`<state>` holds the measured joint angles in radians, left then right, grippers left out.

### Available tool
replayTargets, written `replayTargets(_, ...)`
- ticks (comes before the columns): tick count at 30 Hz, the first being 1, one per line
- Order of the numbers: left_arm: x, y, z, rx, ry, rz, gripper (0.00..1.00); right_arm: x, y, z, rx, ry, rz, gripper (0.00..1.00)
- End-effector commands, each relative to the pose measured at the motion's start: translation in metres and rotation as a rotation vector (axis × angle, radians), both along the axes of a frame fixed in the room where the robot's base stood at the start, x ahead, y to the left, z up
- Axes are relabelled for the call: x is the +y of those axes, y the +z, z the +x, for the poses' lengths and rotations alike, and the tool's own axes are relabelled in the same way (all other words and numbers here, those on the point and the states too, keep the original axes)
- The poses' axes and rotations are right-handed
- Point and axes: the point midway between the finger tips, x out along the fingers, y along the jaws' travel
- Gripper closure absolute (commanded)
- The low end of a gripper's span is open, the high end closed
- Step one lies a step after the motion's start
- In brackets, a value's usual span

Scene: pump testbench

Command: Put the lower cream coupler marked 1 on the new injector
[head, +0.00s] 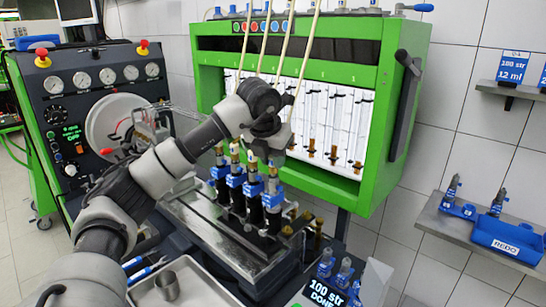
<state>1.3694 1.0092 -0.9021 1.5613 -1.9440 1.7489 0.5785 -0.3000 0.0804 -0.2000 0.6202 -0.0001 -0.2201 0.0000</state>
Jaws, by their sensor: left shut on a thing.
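My left gripper (277,143) reaches in over the bench, pointing down just above the row of injectors. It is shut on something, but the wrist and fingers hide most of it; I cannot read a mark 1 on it. Several injectors stand upright in blue clamps: one at the left (220,158), two in the middle (235,165) (252,172) and one at the right (272,185), closest below the gripper. Small cream pieces show at some injector tops. I cannot tell which injector is the new one. My right gripper is not in view.
Several thin cream lines (304,55) slant down from the green cabinet (408,30) past my wrist. A metal tray (205,290) with a cup (167,285) lies in front. A blue REDO bin (505,238) sits on the right shelf (445,226). Injectors stand by the DONE sign (325,295).

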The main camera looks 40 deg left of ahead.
Motion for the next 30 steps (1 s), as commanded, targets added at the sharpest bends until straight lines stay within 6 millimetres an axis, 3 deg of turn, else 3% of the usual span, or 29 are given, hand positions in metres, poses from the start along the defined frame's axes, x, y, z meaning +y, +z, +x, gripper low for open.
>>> replayTargets(26, 0.000, -0.011, 0.000, -0.001, 0.000, 0.000, 1.00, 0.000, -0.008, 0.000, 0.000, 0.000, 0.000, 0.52)
replayTargets(27, 0.000, -0.010, 0.000, -0.001, 0.000, 0.000, 0.71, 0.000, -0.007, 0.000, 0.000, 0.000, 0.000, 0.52)
replayTargets(30, 0.000, -0.010, 0.000, -0.001, 0.000, 0.000, 0.65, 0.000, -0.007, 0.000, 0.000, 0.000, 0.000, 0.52)
